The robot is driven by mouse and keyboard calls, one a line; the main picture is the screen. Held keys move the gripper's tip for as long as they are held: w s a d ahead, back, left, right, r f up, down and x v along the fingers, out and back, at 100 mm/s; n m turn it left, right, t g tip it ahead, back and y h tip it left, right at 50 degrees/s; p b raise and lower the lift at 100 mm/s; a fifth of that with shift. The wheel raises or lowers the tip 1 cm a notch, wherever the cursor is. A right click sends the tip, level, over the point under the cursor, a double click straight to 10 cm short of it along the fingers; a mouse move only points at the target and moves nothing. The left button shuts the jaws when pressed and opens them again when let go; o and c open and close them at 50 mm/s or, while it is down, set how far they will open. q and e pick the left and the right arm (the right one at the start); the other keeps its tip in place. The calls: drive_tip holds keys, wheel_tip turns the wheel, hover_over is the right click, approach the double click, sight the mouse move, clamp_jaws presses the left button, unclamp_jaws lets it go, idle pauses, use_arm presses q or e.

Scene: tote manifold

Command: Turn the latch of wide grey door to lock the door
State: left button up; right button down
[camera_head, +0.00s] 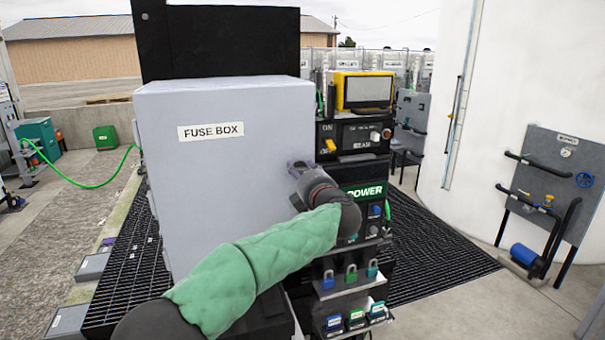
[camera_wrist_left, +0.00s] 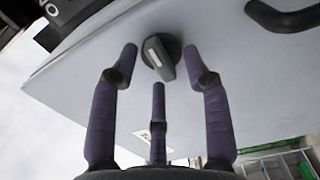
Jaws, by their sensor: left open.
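The wide grey door (camera_head: 230,180) of the fuse box is closed in the head view and carries a "FUSE BOX" label. Its latch (camera_wrist_left: 162,58), a dark round base with a grey lever, shows in the left wrist view, the lever tilted slightly. My left gripper (camera_head: 296,166) is at the door's right edge in the head view and hides the latch there. In the left wrist view my left gripper (camera_wrist_left: 160,74) is open, its fingers spread on both sides of the latch and below it. I cannot tell whether they touch it. My right gripper is out of view.
A dark curved handle (camera_wrist_left: 288,17) is near the latch in the left wrist view. Right of the door stand a yellow-framed screen (camera_head: 365,91), a "POWER" panel (camera_head: 365,192) and a rack of coloured padlocks (camera_head: 350,274). A white tank (camera_head: 520,70) stands farther right.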

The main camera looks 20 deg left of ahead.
use_arm(q)
drive_tip(key=shift+s+d, duration=0.1)
drive_tip(key=v, duration=1.1)
drive_tip(key=shift+s+d, duration=0.25)
drive_tip(key=shift+s, duration=0.05)
